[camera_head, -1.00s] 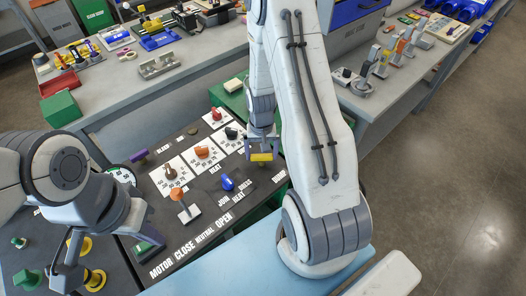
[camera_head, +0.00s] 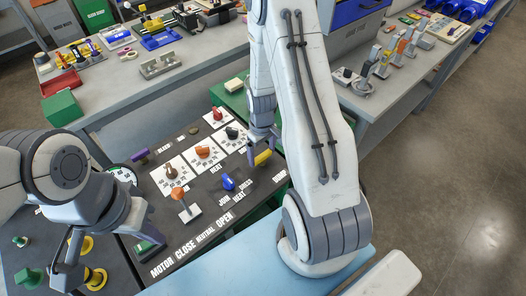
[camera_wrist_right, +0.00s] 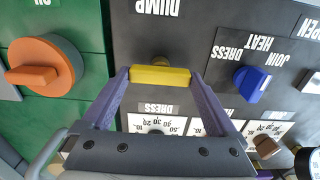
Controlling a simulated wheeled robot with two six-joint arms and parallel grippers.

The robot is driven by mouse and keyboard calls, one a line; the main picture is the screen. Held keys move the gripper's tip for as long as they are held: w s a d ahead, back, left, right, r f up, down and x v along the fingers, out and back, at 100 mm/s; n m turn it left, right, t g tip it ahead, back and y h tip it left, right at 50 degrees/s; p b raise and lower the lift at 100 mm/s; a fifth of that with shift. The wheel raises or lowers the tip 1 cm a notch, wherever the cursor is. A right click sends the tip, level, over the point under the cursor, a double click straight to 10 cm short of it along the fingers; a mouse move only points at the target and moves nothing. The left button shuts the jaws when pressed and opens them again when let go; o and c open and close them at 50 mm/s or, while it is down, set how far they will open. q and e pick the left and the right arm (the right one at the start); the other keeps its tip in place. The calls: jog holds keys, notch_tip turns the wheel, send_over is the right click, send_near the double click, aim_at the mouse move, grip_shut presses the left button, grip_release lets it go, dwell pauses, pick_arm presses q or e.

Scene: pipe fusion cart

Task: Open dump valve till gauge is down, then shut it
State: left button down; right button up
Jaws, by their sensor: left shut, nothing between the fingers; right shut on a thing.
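The yellow dump valve handle (camera_head: 263,158) sits at the far right end of the dark panel. In the right wrist view the yellow handle (camera_wrist_right: 160,76) lies below the DUMP label (camera_wrist_right: 157,8), with a purple finger at each end. My right gripper (camera_head: 262,150) is shut on this handle. My left gripper (camera_head: 155,240) is shut and empty, low over the panel's left end near the MOTOR label. A round gauge (camera_head: 122,174) is partly hidden behind my left arm, and its needle is too small to read.
An orange-topped lever (camera_head: 180,196) and a blue knob (camera_head: 228,183) stand on the panel, with several coloured knobs behind. An orange knob (camera_wrist_right: 40,67) on a green surface is left of the handle in the wrist view. A pale blue surface (camera_head: 225,272) lies in front.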

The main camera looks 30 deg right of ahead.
aim_at(262, 155)
jog(key=shift+s, duration=0.1)
dwell(0.4)
jog(key=o, duration=1)
jog(key=shift+r, duration=0.15)
jog(key=shift+r, duration=0.3)
notch_tip(262, 155, up, 10)
jog(key=shift+f+b, duration=0.2)
jog(key=shift+b, duration=0.1)
